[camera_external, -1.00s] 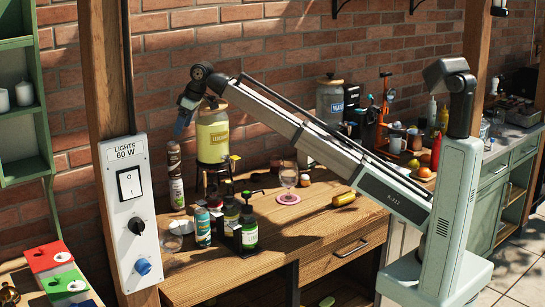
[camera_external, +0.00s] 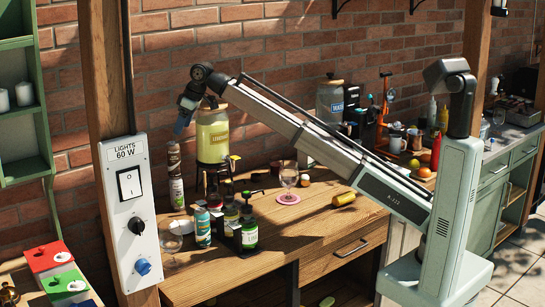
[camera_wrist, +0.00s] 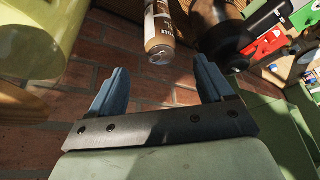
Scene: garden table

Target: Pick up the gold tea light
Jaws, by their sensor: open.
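I cannot make out the gold tea light for certain in either view. A small dark gold object (camera_external: 8,294) at the bottom left edge of the outside view is too small and cut off to name. My gripper (camera_external: 183,124) hangs in the air left of the yellow drinks dispenser (camera_external: 212,136), above the table. In the wrist view my gripper (camera_wrist: 160,84) is open, its two blue fingers wide apart with nothing between them.
A tall brown and white can (camera_external: 175,172) stands below my gripper. Bottles (camera_external: 248,234), a stemmed glass (camera_external: 289,176) on a pink coaster and a yellow object (camera_external: 344,199) are on the wooden table (camera_external: 320,228). The switch panel (camera_external: 130,200) stands in front at left.

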